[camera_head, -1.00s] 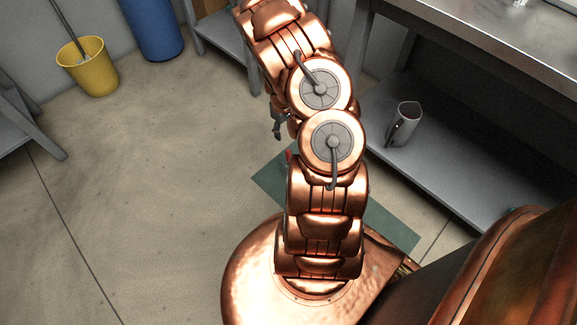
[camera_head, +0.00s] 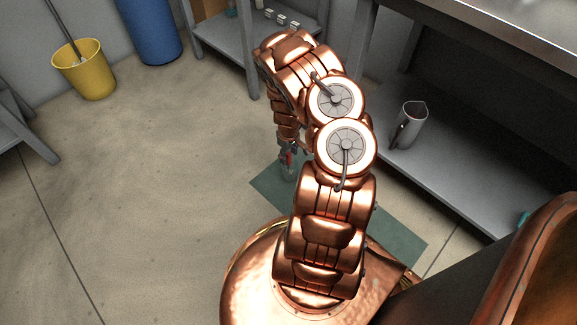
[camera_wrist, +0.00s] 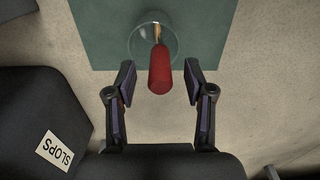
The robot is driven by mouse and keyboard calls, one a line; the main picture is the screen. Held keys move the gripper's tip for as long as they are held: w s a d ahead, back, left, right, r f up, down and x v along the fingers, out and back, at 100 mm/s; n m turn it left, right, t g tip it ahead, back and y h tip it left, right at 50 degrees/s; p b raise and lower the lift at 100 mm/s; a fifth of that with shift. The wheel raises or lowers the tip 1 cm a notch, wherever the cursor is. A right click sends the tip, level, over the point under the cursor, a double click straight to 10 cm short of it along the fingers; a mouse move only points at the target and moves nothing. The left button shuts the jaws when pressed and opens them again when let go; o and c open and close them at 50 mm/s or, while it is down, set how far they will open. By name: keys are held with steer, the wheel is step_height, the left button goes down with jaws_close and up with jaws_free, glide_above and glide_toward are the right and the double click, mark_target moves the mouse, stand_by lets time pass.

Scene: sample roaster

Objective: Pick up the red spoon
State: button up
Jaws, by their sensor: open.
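The red spoon (camera_wrist: 159,70) stands in a clear glass (camera_wrist: 140,42), its red handle pointing up toward the wrist camera. The glass is on a dark green mat (camera_wrist: 210,30) on the floor. In the wrist view my gripper (camera_wrist: 159,82) is open, with one finger on each side of the red handle and a gap to both. In the head view my gripper (camera_head: 286,152) is low beside the red handle, partly hidden by my arm. The mat (camera_head: 268,185) also shows there, partly covered by my arm. The bowl of the spoon is hard to make out.
A metal pitcher (camera_head: 409,125) stands on the low grey shelf (camera_head: 450,180) at right. A yellow bucket (camera_head: 85,72) is at far left. The floor left of the mat is clear.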

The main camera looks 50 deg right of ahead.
mark_target(288, 165)
steer(key=shift+w+f+b, duration=0.1)
steer(key=shift+f+b, duration=0.55)
steer(key=shift+f, duration=0.8)
steer(key=shift+c, duration=0.3)
jaws_close()
